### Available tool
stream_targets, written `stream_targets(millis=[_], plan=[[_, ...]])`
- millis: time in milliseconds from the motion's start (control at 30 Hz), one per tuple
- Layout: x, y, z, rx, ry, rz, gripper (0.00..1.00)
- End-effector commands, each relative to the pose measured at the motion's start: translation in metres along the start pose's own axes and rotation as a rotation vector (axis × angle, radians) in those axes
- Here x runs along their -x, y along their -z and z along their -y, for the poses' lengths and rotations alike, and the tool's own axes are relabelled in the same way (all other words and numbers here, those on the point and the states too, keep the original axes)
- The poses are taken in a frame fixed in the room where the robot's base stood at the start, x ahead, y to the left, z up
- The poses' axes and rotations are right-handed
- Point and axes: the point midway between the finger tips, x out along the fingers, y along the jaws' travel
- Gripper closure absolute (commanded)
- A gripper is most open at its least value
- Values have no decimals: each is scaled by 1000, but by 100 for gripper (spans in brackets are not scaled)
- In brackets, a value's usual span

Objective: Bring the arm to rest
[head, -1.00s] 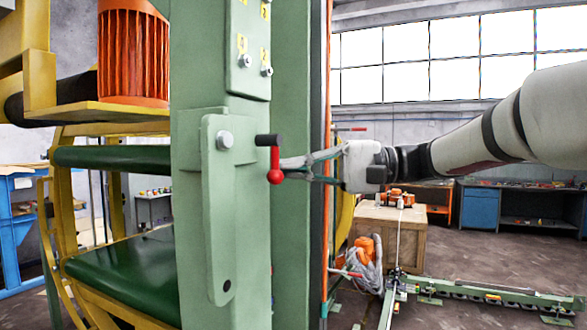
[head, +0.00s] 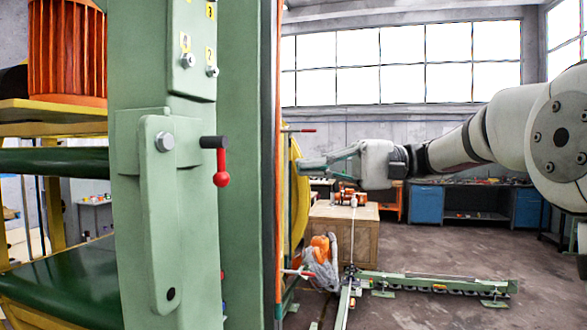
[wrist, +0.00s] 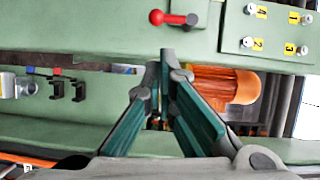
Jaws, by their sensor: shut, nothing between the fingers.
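My gripper (head: 312,168) is at the end of my arm, which reaches in from the right in the head view. Its fingers point left toward the green machine frame (head: 260,120), with a gap between the fingertips and the red-knobbed lever (head: 221,178). In the wrist view my gripper (wrist: 166,60) has its green-padded fingers brought together at the tips, with nothing held between them. The lever also shows in the wrist view (wrist: 172,18), beyond the fingertips and apart from them.
A numbered switch panel (head: 196,50) is above the lever. A wooden crate (head: 345,240) stands below my gripper. A green rail (head: 435,283) lies on the floor. Blue workbenches (head: 427,203) stand at the back wall. Open floor lies at the right.

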Motion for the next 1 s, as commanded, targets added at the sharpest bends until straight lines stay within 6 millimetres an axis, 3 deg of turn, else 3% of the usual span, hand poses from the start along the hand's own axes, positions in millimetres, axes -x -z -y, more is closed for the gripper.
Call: stream_targets(millis=[333,467,567,733,867,1000], plan=[[1,0,0,0,-2,0,100],[-8,-9,-5,-19,-56,-5,100],[-24,-28,-21,-59,-177,-24,100],[-40,-82,-70,-120,-488,-87,100],[-33,-126,-111,-127,-729,-149,100],[-10,-172,-152,-88,-975,-219,100]])
